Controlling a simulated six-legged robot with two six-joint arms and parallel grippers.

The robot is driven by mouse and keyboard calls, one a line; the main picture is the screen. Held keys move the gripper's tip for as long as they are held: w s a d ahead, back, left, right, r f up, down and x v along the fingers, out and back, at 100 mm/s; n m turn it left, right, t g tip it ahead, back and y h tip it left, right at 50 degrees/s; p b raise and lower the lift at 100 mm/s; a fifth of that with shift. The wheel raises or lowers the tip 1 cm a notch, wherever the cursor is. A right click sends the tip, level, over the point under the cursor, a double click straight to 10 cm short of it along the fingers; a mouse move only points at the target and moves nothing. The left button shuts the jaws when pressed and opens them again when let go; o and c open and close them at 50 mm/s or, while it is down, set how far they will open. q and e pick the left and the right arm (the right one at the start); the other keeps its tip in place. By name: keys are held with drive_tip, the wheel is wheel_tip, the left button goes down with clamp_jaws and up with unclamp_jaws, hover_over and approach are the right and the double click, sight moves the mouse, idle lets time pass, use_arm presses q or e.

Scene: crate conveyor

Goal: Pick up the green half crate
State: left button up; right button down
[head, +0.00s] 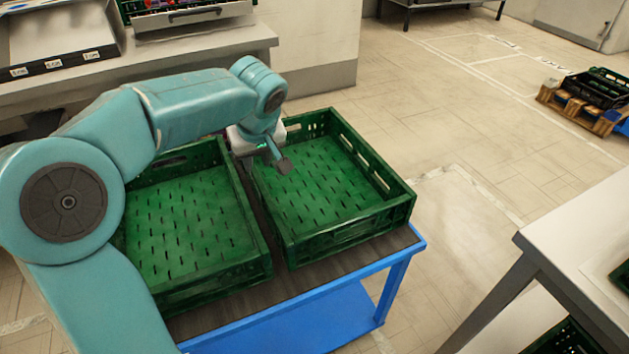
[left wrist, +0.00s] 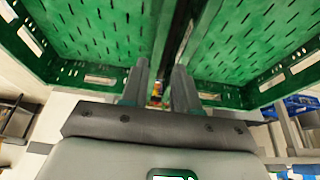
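Two green half crates stand side by side, empty, on a blue-framed stand with a dark top. The left one (head: 205,280) is partly hidden behind my left arm; the right one (head: 350,232) shows nearly whole. My left gripper (head: 272,155) is over their adjoining walls, towards the far end. In the left wrist view, its two fingers (left wrist: 159,70) are apart, with the crates' near-touching walls around the gap. Whether they touch a wall cannot be told. The left crate (left wrist: 40,55) and right crate (left wrist: 225,97) fill the top of that view. My right gripper is not in view.
The blue stand (head: 390,290) has bare top along its front edge. A grey counter (head: 200,45) is behind, with a green crate (head: 185,15) on it. A white table (head: 575,240) is at right. A pallet (head: 580,110) with dark crates sits far right. Open floor lies between.

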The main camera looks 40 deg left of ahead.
sight(257, 176)
use_arm(q)
drive_tip(key=b+x, duration=0.1)
drive_tip(key=x, duration=0.5)
drive_tip(key=shift+f, duration=0.1)
drive_tip(key=b+x, duration=0.2)
drive_tip(key=x, duration=0.3)
drive_tip(key=shift+w, duration=0.1)
clamp_jaws()
